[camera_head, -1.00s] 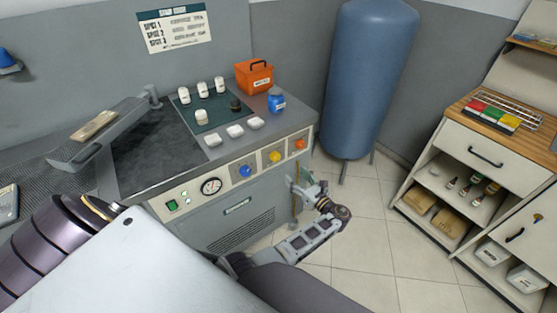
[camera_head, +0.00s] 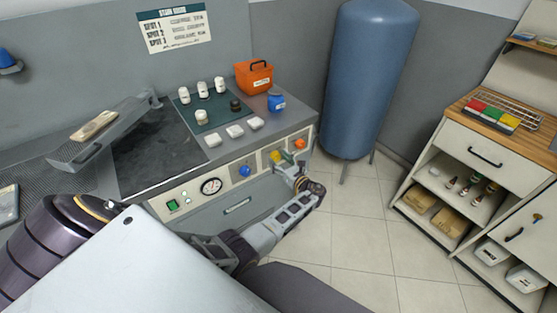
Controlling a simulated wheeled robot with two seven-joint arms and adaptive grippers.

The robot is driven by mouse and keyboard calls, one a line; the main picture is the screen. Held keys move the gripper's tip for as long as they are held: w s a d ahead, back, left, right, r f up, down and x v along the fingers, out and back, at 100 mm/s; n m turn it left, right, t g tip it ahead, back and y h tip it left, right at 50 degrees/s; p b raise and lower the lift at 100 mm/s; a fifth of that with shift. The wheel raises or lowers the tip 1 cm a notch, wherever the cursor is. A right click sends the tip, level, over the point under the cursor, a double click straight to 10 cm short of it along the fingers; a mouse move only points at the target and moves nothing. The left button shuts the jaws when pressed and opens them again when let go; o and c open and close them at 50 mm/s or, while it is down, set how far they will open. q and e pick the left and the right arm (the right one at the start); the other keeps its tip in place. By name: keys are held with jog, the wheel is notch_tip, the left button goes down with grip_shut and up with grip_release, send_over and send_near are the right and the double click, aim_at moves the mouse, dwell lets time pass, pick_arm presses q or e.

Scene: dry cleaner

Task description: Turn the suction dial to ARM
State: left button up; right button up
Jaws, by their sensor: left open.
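The grey spotting table's front panel holds a row of dials: a blue dial (camera_head: 245,171), a yellow dial (camera_head: 275,157) and an orange dial (camera_head: 299,143). Their labels are too small to read, so I cannot tell which is the suction dial or where it points. My left gripper (camera_head: 287,160) is open at the right end of the panel, with its fingers close to the yellow and orange dials. I cannot tell whether it touches either one. My right gripper is not in view.
A pressure gauge (camera_head: 211,186) and a green switch (camera_head: 173,205) sit left on the panel. Bottles, white blocks and an orange box (camera_head: 254,77) stand on the tabletop. A blue tank (camera_head: 368,80) stands behind right. Open floor lies between the table and the shelf unit (camera_head: 470,190).

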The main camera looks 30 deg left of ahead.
pick_arm(q)
jog(key=shift+w+a, duration=0.2)
jog(key=shift+a, duration=0.25)
jog(key=shift+c, duration=0.4)
jog(key=c, duration=0.9)
